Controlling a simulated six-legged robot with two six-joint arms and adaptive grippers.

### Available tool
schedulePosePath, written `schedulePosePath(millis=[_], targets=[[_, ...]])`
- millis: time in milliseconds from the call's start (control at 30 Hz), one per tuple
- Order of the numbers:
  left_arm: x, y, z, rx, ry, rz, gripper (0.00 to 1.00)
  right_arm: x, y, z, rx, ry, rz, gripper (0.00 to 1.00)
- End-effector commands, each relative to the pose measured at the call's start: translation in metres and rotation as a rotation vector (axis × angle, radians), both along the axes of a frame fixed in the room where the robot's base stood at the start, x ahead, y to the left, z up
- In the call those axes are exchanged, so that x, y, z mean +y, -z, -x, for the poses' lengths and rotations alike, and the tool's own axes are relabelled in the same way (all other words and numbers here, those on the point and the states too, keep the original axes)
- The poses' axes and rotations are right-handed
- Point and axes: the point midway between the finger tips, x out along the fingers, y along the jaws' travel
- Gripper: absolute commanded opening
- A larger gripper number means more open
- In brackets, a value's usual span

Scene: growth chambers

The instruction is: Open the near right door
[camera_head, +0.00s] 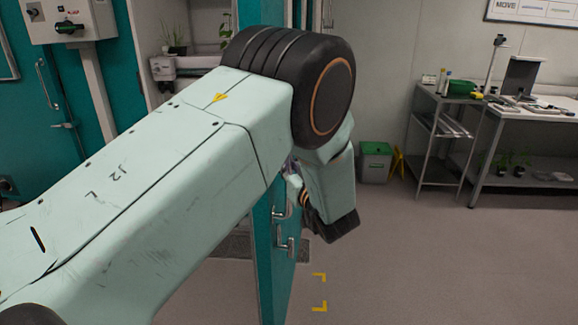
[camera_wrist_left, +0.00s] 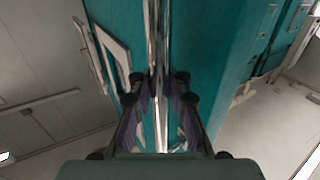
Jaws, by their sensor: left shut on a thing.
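A teal door (camera_head: 273,275) stands out nearly edge-on in the middle of the head view, with grey lever handles (camera_head: 287,247) low on its face. My left arm crosses the head view from the left and hides much of the door's upper part. A pale handle (camera_wrist_left: 113,50) is on the door face left of the edge. My right gripper is not in view.
Another teal door or panel (camera_head: 45,95) is at the left, beside a grey control box (camera_head: 70,18). Plants (camera_head: 174,40) show in an opening behind my arm. A grey bin (camera_head: 375,163), a cart (camera_head: 440,140) and a workbench (camera_head: 540,120) stand at the back right. The floor right of the door is clear.

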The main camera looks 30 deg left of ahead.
Motion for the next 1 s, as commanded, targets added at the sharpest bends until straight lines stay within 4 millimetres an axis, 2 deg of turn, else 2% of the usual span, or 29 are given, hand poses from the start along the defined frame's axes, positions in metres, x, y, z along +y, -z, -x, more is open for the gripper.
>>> schedulePosePath(millis=[33,67,100,400,733,867,1000], targets=[[0.000,0.006,0.004,0.015,-0.004,0.002,0.00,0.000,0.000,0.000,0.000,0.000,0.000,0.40],[0.000,0.006,0.004,0.015,-0.004,0.002,0.14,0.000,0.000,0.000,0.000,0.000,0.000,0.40],[-0.001,0.006,0.004,0.014,-0.004,0.002,0.17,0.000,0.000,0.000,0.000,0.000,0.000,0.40],[-0.002,0.003,0.001,0.007,-0.002,0.001,0.41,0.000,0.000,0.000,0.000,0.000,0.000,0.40],[-0.003,-0.003,0.000,0.003,-0.001,0.000,0.41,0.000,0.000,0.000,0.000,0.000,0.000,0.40],[-0.002,-0.021,0.000,0.001,-0.001,-0.001,0.41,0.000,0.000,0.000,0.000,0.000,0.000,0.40],[-0.002,-0.049,0.000,0.001,0.000,-0.001,0.41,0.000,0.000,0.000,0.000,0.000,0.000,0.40]])
